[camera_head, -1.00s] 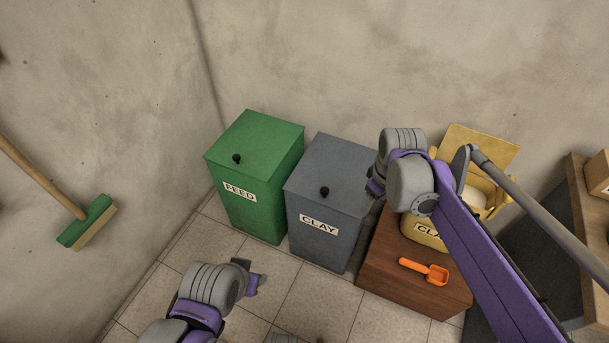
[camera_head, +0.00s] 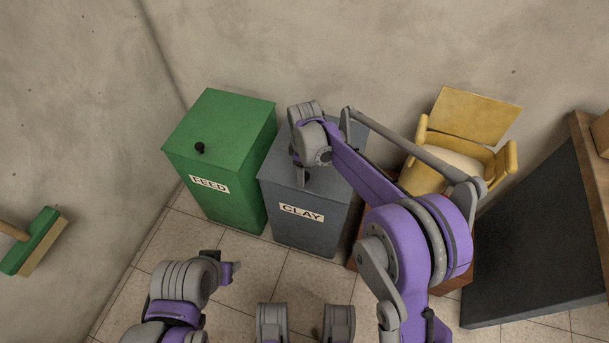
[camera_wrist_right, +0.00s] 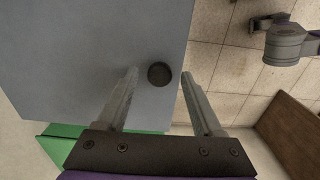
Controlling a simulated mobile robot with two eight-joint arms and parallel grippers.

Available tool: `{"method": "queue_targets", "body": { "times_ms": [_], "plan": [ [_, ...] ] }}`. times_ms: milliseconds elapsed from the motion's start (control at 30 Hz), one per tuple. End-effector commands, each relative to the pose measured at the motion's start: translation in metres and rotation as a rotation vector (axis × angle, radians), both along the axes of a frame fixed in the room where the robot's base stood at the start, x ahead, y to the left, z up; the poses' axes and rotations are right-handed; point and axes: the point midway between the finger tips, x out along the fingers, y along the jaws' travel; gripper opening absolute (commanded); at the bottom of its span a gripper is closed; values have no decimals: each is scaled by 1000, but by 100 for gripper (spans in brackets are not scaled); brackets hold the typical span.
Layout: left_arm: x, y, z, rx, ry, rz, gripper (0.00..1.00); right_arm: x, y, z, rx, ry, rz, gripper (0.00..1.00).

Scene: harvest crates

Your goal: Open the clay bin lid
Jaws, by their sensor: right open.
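The grey clay bin (camera_head: 300,235), labelled CLAY, stands on the floor with its flat lid (camera_head: 277,172) closed. In the right wrist view the lid (camera_wrist_right: 95,60) fills the left side, and its dark round knob (camera_wrist_right: 159,74) appears between the spread fingertips, near the lid's edge. My right gripper (camera_head: 302,178) is over the front part of the lid, open and empty; it also shows in the right wrist view (camera_wrist_right: 159,82). I cannot tell whether it touches the knob. My left gripper (camera_head: 229,271) is low in front of the bins; its jaw opening is unclear.
A green feed bin (camera_head: 225,140) stands close against the left side of the clay bin. A dark cabinet (camera_head: 535,250) stands farther right. A green broom (camera_head: 35,240) is at left.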

Motion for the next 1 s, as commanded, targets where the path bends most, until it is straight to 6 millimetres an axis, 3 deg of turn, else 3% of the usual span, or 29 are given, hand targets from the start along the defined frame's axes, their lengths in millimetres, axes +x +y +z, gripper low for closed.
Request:
{"method": "queue_targets", "body": {
  "times_ms": [200,500,900,1000],
  "plan": [
    [1,0,-6,0,2,0,50,0,0,-20,0,0,0,68],
    [1,0,-6,0,2,0,50,0,0,-22,0,0,-1,68],
    [1,0,-6,0,2,0,50,0,0,-22,0,0,-1,0],
    [1,0,-6,0,2,0,50,0,0,-22,0,0,-1,0]
  ]
}}
